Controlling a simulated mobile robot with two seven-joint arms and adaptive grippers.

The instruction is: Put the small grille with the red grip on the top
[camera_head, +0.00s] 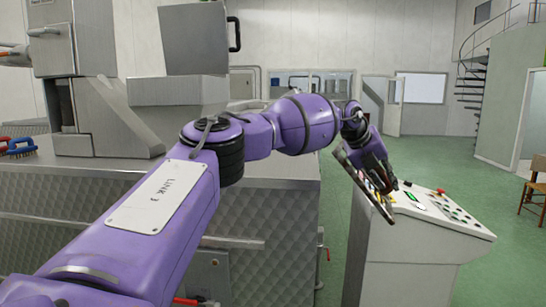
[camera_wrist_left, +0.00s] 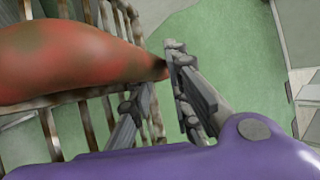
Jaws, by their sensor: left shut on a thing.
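My left gripper (camera_head: 371,163) reaches out to the right of the metal machine and is shut on the small grille (camera_head: 380,205). In the head view the grille shows nearly edge-on, tilted, as a thin dark strip below the gripper. In the left wrist view the fingers (camera_wrist_left: 159,76) close at the narrow end of its red, worn grip (camera_wrist_left: 70,62), with rusty bars (camera_wrist_left: 50,135) behind. The grille hangs in the air over the green floor. The flat machine top (camera_head: 275,165) lies to its left, partly hidden by my arm. My right gripper is not in view.
A control console (camera_head: 425,222) with buttons and a red knob stands close to the right of the gripper. Blue-gripped (camera_head: 21,147) and red-gripped items lie on the machine at far left. A wooden chair (camera_head: 535,187) stands at right. Green floor is free between.

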